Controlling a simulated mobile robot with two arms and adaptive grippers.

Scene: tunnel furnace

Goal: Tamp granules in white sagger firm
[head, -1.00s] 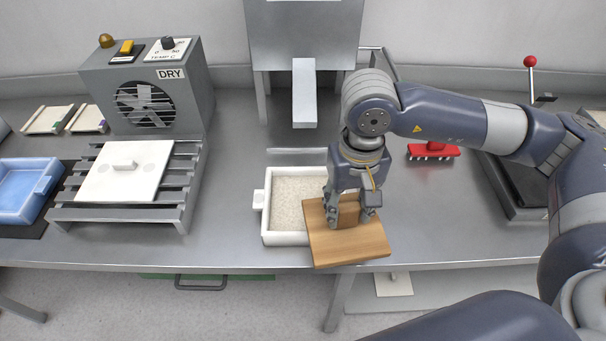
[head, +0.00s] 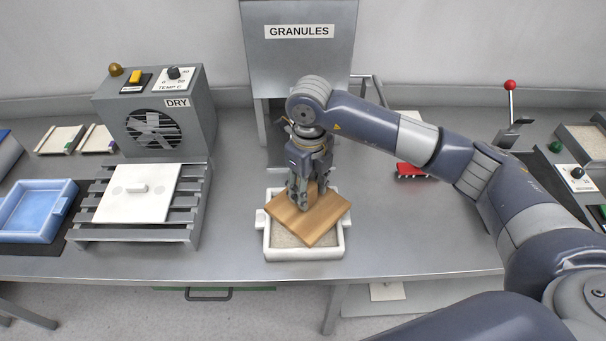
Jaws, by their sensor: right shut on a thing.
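The white sagger (head: 304,252) stands on the steel bench below the granules hopper. Pale granules (head: 283,238) show inside it around a wooden tamper. My right gripper (head: 308,192) is shut on the handle block of the wooden tamper (head: 317,221). The tamper's flat board is turned at an angle over the sagger, and a corner reaches the right rim. I cannot tell whether the board touches the granules. My left gripper is not in view.
The granules hopper (head: 300,60) stands behind the sagger. A slatted rack (head: 190,205) with a white lid (head: 137,193) and a DRY fan heater (head: 155,115) are to the left, near a blue sagger (head: 35,212). A red tool (head: 408,170) lies behind my right arm. Bench right of the sagger is clear.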

